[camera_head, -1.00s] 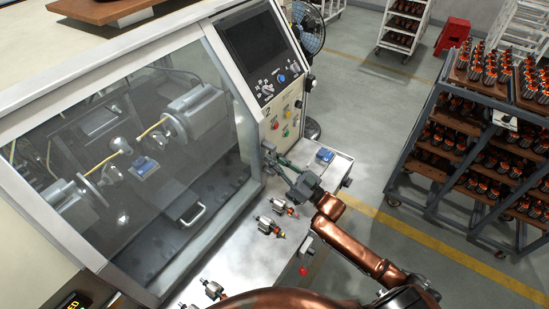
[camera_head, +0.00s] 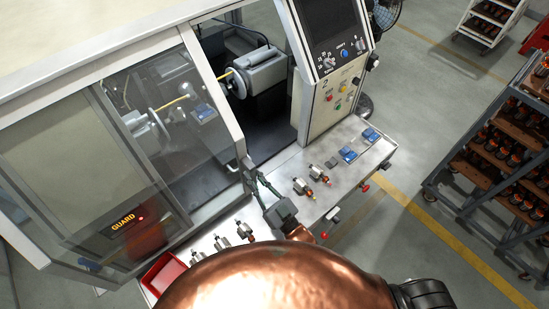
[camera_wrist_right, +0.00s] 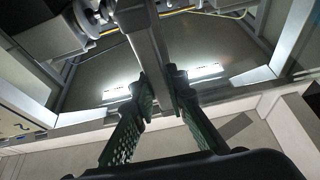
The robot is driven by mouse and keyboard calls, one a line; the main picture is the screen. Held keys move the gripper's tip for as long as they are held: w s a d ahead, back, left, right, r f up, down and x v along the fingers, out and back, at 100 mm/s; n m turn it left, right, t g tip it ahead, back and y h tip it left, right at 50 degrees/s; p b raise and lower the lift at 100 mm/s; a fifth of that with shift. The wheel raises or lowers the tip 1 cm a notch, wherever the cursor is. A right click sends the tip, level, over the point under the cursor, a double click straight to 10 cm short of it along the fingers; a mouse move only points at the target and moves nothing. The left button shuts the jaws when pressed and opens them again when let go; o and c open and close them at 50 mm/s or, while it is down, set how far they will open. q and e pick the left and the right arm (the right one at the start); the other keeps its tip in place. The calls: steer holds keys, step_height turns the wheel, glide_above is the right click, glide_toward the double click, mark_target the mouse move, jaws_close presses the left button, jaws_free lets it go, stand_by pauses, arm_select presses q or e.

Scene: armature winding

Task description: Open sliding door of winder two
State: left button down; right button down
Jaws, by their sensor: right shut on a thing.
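Winder two, marked "2" on its control panel (camera_head: 335,95), has a framed glass sliding door (camera_head: 213,85) that stands part way to the left. The right side of the opening is uncovered and shows a grey winding head (camera_head: 262,72) inside. My right gripper (camera_head: 249,172) is at the door's right edge, low down. In the right wrist view its two green fingers (camera_wrist_right: 162,92) are closed on a grey upright bar (camera_wrist_right: 147,45) at the door's edge. My copper-coloured right arm hides part of the front ledge. My left gripper is not in view.
A metal ledge (camera_head: 285,168) runs along the winder's front, with several armatures (camera_head: 318,173), blue blocks (camera_head: 371,134) and a red bin (camera_head: 162,272). A parts rack (camera_head: 490,150) stands right, across clear floor.

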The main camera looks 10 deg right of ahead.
mark_target(228, 176)
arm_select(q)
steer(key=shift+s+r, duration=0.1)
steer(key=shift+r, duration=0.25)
arm_select(e)
steer(key=s+a, duration=0.2)
steer(key=a, duration=0.1)
steer(key=s+a, duration=0.1)
steer(key=a, duration=0.1)
steer(key=shift+s+a, duration=0.1)
steer(key=shift+a, duration=0.15)
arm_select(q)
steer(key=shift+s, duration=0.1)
arm_select(e)
steer(key=c, duration=1.9)
jaws_free()
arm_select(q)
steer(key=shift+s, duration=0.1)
arm_select(e)
steer(key=shift+s+d, duration=0.1)
steer(key=v, duration=1.2)
steer(key=shift+f, duration=0.1)
